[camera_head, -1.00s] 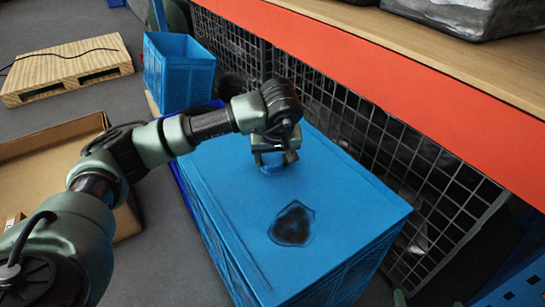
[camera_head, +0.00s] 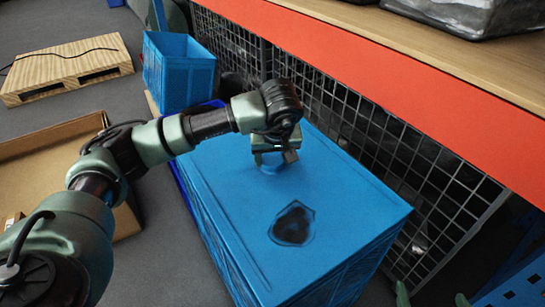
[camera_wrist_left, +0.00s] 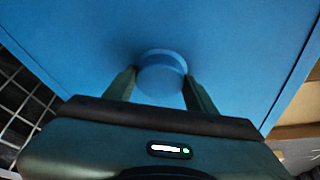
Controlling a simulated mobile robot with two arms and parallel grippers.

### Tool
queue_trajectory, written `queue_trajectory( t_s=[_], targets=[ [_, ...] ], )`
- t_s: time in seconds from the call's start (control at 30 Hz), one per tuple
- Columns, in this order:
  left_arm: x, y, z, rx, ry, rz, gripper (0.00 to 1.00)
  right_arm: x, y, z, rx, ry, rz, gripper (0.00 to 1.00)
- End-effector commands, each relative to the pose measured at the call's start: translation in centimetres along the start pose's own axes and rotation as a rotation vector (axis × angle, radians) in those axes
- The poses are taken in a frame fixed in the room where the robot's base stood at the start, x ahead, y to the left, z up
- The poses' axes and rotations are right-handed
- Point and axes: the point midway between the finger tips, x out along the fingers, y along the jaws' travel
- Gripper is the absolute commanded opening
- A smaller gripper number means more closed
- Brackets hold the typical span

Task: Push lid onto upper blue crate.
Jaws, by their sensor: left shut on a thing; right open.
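The blue lid (camera_head: 330,190) covers the top of the upper blue crate (camera_head: 215,240) in the head view. It has a dark patch near its front and lies about level; I cannot tell how tightly it sits. My left gripper (camera_head: 273,160) is over the lid's far part. In the left wrist view its fingers (camera_wrist_left: 160,88) stand on both sides of a round blue knob (camera_wrist_left: 162,75) on the lid and are shut on it. The tips of my right gripper (camera_head: 431,297) show at the bottom edge, apart and empty, right of the crate.
An open blue crate (camera_head: 180,75) stands behind. A wooden pallet (camera_head: 68,68) and a cardboard box (camera_head: 50,145) lie on the left. An orange-edged shelf (camera_head: 400,85) and a wire mesh panel (camera_head: 390,150) run close along the lid's right side.

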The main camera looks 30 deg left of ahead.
Motion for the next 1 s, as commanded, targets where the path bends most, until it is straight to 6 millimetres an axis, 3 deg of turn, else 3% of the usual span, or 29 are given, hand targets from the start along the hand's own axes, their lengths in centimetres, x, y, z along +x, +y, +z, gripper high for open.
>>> queue_trajectory(
  t_s=[1.0],
  targets=[
    [0.43,-0.15,0.19,-0.004,-0.003,-0.006,0.00,0.15,-0.17,-0.81,0.000,0.042,-0.004,0.99]
  ],
)
